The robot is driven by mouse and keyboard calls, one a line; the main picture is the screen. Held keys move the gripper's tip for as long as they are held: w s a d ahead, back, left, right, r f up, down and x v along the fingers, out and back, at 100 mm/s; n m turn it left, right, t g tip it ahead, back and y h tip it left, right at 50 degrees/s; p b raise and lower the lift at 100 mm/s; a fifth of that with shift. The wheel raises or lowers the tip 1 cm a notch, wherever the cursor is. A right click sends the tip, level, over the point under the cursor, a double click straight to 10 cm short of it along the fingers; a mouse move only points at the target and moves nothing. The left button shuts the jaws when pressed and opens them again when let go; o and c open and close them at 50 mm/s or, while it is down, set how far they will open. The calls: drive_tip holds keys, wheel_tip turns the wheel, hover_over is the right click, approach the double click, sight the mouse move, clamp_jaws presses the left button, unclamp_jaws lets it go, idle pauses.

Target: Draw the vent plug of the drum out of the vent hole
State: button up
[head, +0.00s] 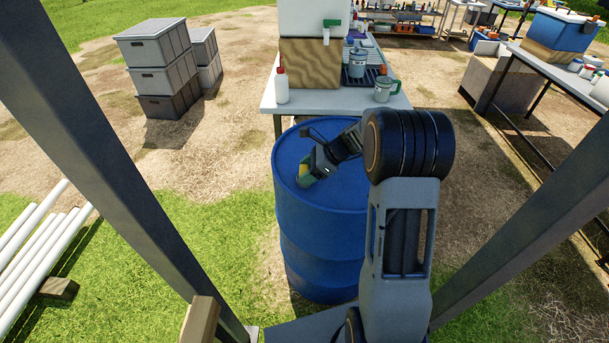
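The blue drum (318,240) stands upright on the ground in the middle of the head view. My gripper (304,179) reaches in from the right and points down at the left part of the drum's lid. A small yellow patch shows at its fingertips; I cannot tell whether it is the vent plug or part of the gripper. The vent hole is hidden at the gripper's tip. The view is too small to show whether the fingers are open or shut, or whether they touch the plug.
Stacked grey crates (158,68) stand at back left. White pipes (38,262) lie at left. Grey posts (120,150) slant on both sides.

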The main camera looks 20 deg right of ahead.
sight(307, 169)
drive_tip(key=c, duration=0.5)
drive_tip(key=shift+r, duration=0.25)
drive_tip(key=shift+r+p, duration=2.05)
drive_tip(key=shift+p, duration=0.1)
